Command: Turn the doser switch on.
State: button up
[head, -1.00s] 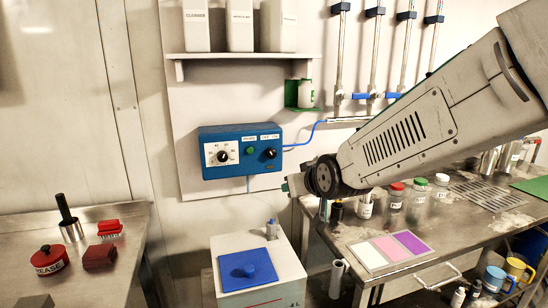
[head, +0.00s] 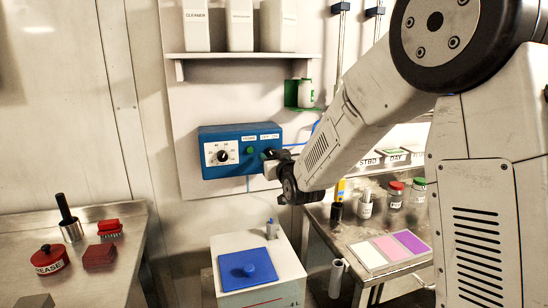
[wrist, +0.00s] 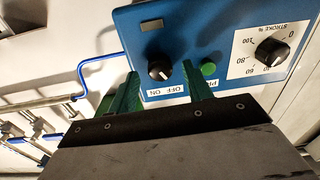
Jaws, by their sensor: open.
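The blue doser box (head: 215,139) is on the wall panel, with its black switch knob at the right end. In the wrist view, which shows the box (wrist: 225,25) upside down, the knob (wrist: 158,71) has a white mark slanting to the lower right, beside an OFF/ON label. I cannot tell for sure which word it marks. My gripper (wrist: 161,72) is open, its green fingers appearing on either side of the knob. Contact cannot be made out. In the head view my gripper (head: 271,160) is at the box's right end and partly hides the switch.
A green button (wrist: 208,68) sits close beside one finger, with a white stroke dial (head: 221,153) beyond it. A blue tube (wrist: 95,66) leaves the box side. Below stand a white container with a blue lid (head: 247,268) and a steel bench (head: 340,226).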

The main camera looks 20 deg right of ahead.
jog(key=shift+w, duration=0.45)
jog(key=c, duration=1)
jog(key=shift+m, duration=0.3)
jog(key=m, duration=1.1)
jog(key=shift+f, duration=0.1)
jog(key=shift+m, duration=0.4)
